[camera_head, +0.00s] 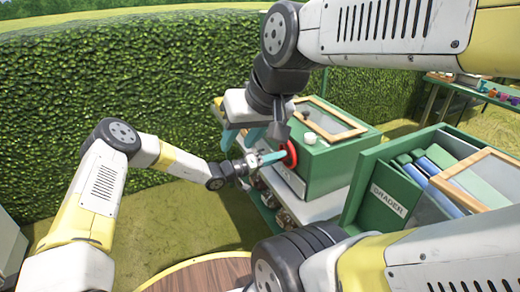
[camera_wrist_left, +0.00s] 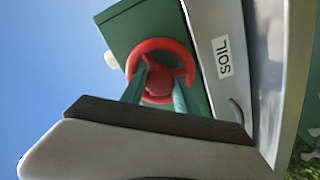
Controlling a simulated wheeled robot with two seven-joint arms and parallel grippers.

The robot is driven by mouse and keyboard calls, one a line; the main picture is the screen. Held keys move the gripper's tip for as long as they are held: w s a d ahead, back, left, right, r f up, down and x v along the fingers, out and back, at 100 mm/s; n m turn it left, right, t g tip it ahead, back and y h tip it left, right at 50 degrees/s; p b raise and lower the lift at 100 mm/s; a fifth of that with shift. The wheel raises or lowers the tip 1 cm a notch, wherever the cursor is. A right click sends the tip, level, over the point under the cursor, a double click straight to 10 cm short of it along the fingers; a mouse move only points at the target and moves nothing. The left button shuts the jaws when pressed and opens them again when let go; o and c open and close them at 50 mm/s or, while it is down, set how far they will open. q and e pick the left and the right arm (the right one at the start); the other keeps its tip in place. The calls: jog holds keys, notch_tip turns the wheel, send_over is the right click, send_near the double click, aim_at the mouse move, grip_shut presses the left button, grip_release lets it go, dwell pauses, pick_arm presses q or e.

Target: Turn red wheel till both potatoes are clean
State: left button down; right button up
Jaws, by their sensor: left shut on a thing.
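The red wheel (camera_head: 290,154) is on the side of a green box (camera_head: 335,165); it also shows in the left wrist view (camera_wrist_left: 157,90) as a ring with a hub and spokes. My left gripper (camera_head: 274,157) has its teal fingers in the wheel beside the hub, shut on it. My right gripper (camera_head: 241,138) hangs from above, left of the box, with its two teal fingers apart and nothing seen between them. Brown round shapes show below the box, but I cannot tell whether they are potatoes. Whether the potatoes are clean does not show.
A green grader bin (camera_head: 372,200) with a wood-framed lid stands right of the box. A SOIL label (camera_wrist_left: 223,57) is beside the wheel. A round wooden table (camera_head: 205,274) is at the front. A hedge (camera_head: 130,80) runs behind.

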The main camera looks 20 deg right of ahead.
pick_arm(q)
jog(key=shift+w+a+f+m, duration=0.1)
jog(key=shift+m, duration=1.2)
jog(key=c, duration=0.9)
grip_release()
jog(key=a, duration=0.7)
jog(key=shift+s+a, duration=0.25)
jog(key=shift+a, duration=0.1)
